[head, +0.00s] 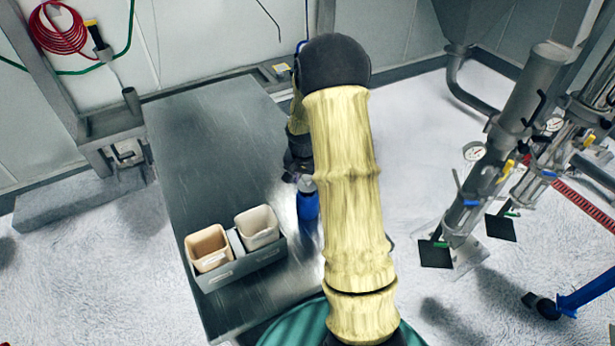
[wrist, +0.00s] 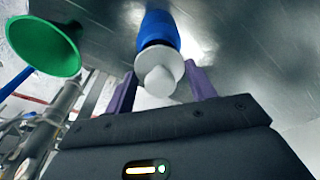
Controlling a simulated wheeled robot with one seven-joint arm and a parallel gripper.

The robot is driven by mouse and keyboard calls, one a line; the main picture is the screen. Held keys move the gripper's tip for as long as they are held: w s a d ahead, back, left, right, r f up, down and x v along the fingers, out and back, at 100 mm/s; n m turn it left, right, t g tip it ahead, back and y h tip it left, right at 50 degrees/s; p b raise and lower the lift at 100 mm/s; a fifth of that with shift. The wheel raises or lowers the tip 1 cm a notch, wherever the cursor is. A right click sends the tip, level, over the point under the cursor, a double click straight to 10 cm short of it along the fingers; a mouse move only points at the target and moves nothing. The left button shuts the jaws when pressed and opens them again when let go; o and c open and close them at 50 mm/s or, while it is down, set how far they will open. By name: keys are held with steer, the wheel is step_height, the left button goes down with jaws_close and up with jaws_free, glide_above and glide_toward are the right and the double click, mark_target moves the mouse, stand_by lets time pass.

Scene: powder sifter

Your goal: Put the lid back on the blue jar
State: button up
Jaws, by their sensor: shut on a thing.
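The blue jar (head: 307,205) stands upright on the metal table, partly hidden by my arm in the head view. It also shows in the wrist view (wrist: 157,30). The white lid (wrist: 160,75), with a rounded knob, is between the two purple fingers of my gripper (wrist: 161,68), which is shut on it. The lid overlaps the near end of the jar in the wrist view; I cannot tell whether it is seated or just above the jar. In the head view my arm hides the fingers and the lid.
A grey holder (head: 243,264) with a tan bin (head: 208,240) and a whitish bin (head: 256,220) stands left of the jar. The table's (head: 190,130) far part is largely clear. A green funnel (wrist: 42,48) shows at left in the wrist view. Metal pipework (head: 495,160) stands at right.

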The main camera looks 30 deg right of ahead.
steer(key=shift+w+a+f, duration=0.1)
steer(key=shift+w+f, duration=0.05)
steer(key=shift+f, duration=0.4)
steer(key=shift+d, duration=0.2)
steer(key=shift+a, duration=0.3)
steer(key=shift+s+d, duration=0.3)
steer(key=shift+w+a, duration=0.1)
steer(key=shift+a, duration=0.15)
stand_by(0.4)
steer(key=shift+f+b, duration=0.15)
steer(key=shift+b, duration=0.25)
stand_by(0.8)
